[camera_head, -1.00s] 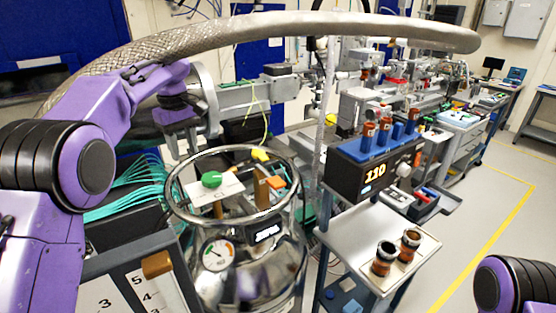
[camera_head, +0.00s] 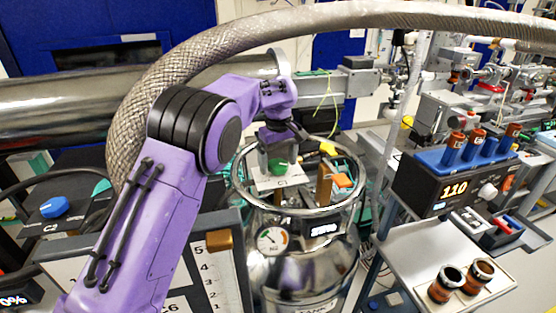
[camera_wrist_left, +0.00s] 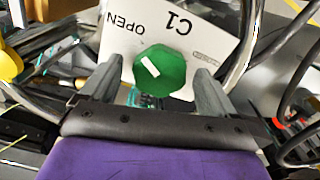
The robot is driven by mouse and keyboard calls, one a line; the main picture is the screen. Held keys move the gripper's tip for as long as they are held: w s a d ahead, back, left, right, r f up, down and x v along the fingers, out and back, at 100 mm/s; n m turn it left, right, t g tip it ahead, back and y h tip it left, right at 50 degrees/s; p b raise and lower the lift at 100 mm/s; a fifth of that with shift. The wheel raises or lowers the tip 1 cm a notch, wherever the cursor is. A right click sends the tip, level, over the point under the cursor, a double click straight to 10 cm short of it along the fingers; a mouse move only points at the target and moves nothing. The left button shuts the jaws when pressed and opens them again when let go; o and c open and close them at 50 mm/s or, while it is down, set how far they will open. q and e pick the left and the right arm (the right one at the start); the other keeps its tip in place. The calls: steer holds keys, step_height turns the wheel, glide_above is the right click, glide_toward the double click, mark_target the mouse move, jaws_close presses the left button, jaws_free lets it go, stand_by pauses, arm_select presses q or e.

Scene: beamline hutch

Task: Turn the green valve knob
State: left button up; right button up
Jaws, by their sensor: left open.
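The green valve knob (camera_head: 280,166) sits on a white plate (camera_head: 262,184) marked C1, at the top of the shiny metal vessel (camera_head: 305,265). In the left wrist view the green knob (camera_wrist_left: 160,70) is an octagon with a white mark, and the white plate (camera_wrist_left: 205,22) reads OPEN and C1. My left gripper (camera_head: 275,158) is just above the knob. In the left wrist view its two fingers (camera_wrist_left: 155,85) are open, one on each side of the knob, with gaps visible. Its fingers partly hide the knob in the head view. My right gripper is not in view.
A ring rail (camera_head: 355,160) surrounds the vessel top. A braided hose (camera_head: 330,14) arches over my left arm. A blue knob (camera_head: 54,207) is at the left. A box reading 110 (camera_head: 440,190) and a tray with two brown-banded cups (camera_head: 450,283) stand at the right.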

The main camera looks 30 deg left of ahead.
arm_select(q)
steer(key=c, duration=1.1)
steer(key=shift+o, duration=0.2)
steer(key=shift+m, duration=0.3)
steer(key=m, duration=0.5)
steer(key=shift+s+m, duration=0.1)
steer(key=shift+m, duration=0.2)
steer(key=m, duration=1.1)
steer(key=shift+a+m, duration=0.15)
steer(key=shift+m, duration=0.15)
steer(key=m, duration=0.5)
steer(key=shift+r+m, duration=0.1)
steer(key=shift+m, duration=0.2)
